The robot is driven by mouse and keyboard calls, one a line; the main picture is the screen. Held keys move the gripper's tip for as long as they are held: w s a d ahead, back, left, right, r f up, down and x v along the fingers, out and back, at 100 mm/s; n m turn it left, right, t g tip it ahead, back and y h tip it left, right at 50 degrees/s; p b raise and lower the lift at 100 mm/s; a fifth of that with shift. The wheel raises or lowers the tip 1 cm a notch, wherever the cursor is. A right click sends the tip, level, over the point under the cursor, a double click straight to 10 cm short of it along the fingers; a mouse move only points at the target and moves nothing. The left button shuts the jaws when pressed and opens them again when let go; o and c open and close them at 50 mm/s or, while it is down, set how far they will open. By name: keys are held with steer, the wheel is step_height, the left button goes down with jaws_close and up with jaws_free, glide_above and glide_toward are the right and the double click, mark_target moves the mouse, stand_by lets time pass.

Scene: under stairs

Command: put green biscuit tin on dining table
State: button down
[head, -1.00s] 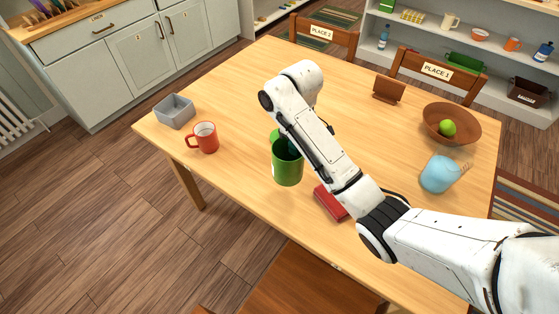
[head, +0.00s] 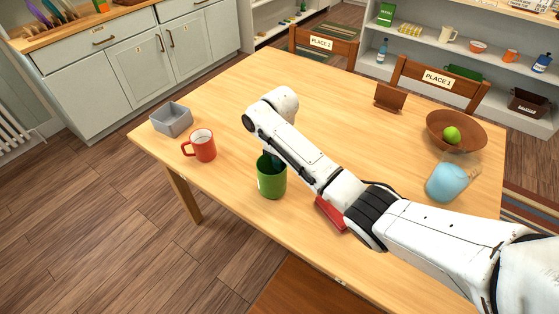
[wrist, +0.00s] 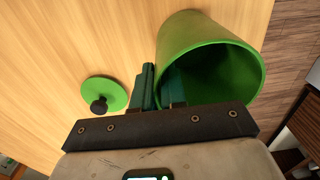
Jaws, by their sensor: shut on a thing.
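The green biscuit tin (head: 272,182) is upright and open-topped, over the near side of the wooden dining table (head: 225,115). I cannot tell for certain whether its base touches the tabletop. My gripper (wrist: 160,84) is shut on the tin's wall, with one finger inside the rim and one outside. The tin also shows in the wrist view (wrist: 210,50), its dark mouth facing the camera. In the head view my arm hides most of the gripper. A green lid with a black knob (wrist: 108,92) lies on the table beside the tin in the wrist view.
A red mug (head: 203,147) and a grey box (head: 172,119) stand left of the tin. A red object (head: 330,214) lies close to its right, partly under my arm. A blue jug (head: 446,183) and a wooden bowl (head: 470,140) are farther right. The table's far middle is clear.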

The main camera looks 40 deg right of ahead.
steer(key=shift+f, duration=0.2)
steer(key=c, duration=1.2)
jaws_free()
steer(key=shift+r, duration=0.1)
step_height(320, 180, up, 12)
steer(key=shift+r+p, duration=0.1)
steer(key=shift+p, duration=0.95)
